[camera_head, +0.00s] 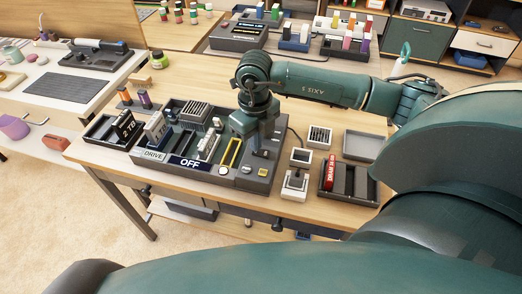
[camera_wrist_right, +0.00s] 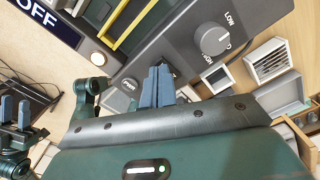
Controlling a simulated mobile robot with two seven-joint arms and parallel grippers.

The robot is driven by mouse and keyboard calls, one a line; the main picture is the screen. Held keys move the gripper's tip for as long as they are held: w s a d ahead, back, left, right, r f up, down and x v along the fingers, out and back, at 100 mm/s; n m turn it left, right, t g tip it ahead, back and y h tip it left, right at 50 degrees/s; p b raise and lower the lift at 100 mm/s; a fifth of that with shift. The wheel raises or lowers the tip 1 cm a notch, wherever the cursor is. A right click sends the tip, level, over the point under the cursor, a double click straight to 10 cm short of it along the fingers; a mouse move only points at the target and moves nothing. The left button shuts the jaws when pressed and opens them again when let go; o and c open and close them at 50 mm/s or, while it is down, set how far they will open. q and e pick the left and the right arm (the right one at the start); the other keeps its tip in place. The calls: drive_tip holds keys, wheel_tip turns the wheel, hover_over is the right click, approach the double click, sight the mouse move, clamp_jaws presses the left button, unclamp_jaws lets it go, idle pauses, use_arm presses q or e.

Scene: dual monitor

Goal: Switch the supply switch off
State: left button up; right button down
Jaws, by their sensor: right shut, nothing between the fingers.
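A dark control panel (camera_head: 238,181) stands on the wooden bench, with a sign reading OFF (camera_head: 190,163), also in the right wrist view (camera_wrist_right: 40,22). The wrist view shows a lit round button (camera_wrist_right: 98,58), a small round part marked PWR (camera_wrist_right: 128,85) and a grey knob marked LOW and HIGH (camera_wrist_right: 215,40). I cannot tell which part is the supply switch; my fingers may hide it. My right gripper (camera_wrist_right: 160,84) is shut and empty, over the panel between the PWR part and the knob. My left gripper (camera_wrist_right: 15,108) shows at the wrist view's left edge, its fingers apart.
A dark tray with a red-labelled block (camera_head: 331,172) and an empty grey tray (camera_head: 362,145) lie right of the panel, beside small white-framed boxes (camera_head: 319,136). A dark bin (camera_head: 104,130) stands left of it. My right arm crosses above the bench's right side.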

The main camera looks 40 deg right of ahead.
drive_tip(key=shift+f+b, duration=0.35)
drive_tip(key=shift+f, duration=0.15)
drive_tip(key=shift+r+p, duration=2.35)
drive_tip(key=shift+r, duration=1.2)
